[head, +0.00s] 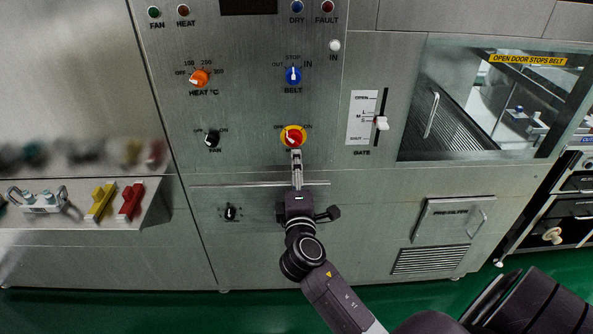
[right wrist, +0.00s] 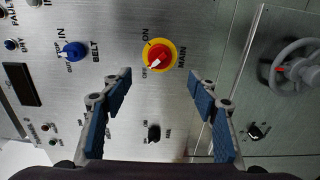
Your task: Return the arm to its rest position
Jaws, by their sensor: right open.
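The red and yellow MAIN switch (head: 293,134) is on the steel panel, below the blue BELT knob (head: 293,75). It also shows in the right wrist view (right wrist: 165,55), where its white mark points toward the OFF label. My right gripper (head: 296,157) is just below the switch in the head view, the arm reaching up from the lower right. In the right wrist view my right gripper (right wrist: 158,77) is open, its two blue-padded fingers apart on either side of the switch with nothing between them. My left gripper is not in view.
The orange HEAT knob (head: 199,77), black FAN knob (head: 212,138) and GATE lever (head: 381,123) are nearby on the panel. A horizontal ledge (head: 230,184) runs behind my gripper. A grey handwheel (right wrist: 290,66) shows in the right wrist view. A shelf with coloured items (head: 85,210) stands left.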

